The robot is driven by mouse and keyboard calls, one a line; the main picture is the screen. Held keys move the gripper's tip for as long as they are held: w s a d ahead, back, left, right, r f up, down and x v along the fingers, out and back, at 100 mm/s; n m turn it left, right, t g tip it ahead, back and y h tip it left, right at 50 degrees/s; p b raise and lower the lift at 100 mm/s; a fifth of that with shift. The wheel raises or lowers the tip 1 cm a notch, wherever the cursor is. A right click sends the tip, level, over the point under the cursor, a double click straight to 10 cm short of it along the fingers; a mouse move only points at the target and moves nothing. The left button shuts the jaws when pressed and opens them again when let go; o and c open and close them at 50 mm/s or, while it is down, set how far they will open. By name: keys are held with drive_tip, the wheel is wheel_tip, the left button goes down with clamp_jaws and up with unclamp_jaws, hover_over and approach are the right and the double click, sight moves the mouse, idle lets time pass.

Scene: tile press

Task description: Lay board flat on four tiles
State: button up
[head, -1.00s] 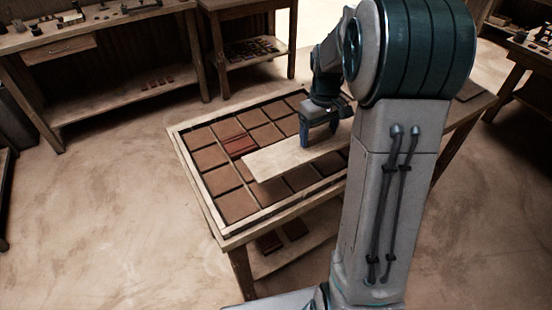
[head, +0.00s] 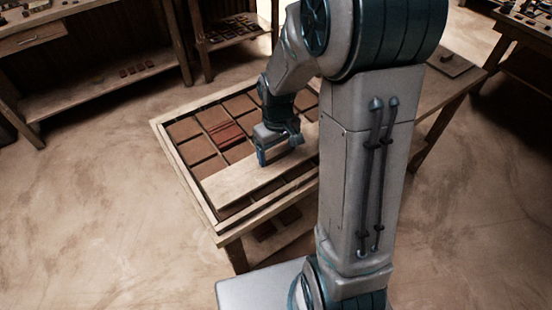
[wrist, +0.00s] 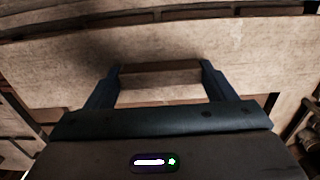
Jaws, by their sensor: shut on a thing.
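The board (head: 235,182) is a long pale plank lying over the front part of the framed tiles in the head view. In the wrist view the board (wrist: 45,62) spans the picture from side to side. My gripper (head: 280,152) is over its middle. In the wrist view my gripper (wrist: 160,72) has its two fingers on either side of a brown bar on the board, shut on it. Square brown tiles (head: 184,129) show behind the board. A dark red tile patch (head: 224,134) lies among them. The tiles under the board are hidden, and I cannot tell whether it touches them.
A pale wooden frame (head: 172,160) borders the tiles on the table. A small dark plate with a knob (head: 449,64) lies at the table's far right end. Benches with shelves (head: 100,92) stand behind. The floor (head: 90,210) at left is clear.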

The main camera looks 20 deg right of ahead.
sight(277, 162)
wheel_tip(277, 162, down, 4)
drive_tip(key=shift+f, duration=0.1)
idle(0.4)
drive_tip(key=shift+f+b, duration=0.3)
drive_tip(key=shift+f, duration=0.1)
drive_tip(key=o, duration=1.3)
drive_tip(key=shift+r, duration=0.1)
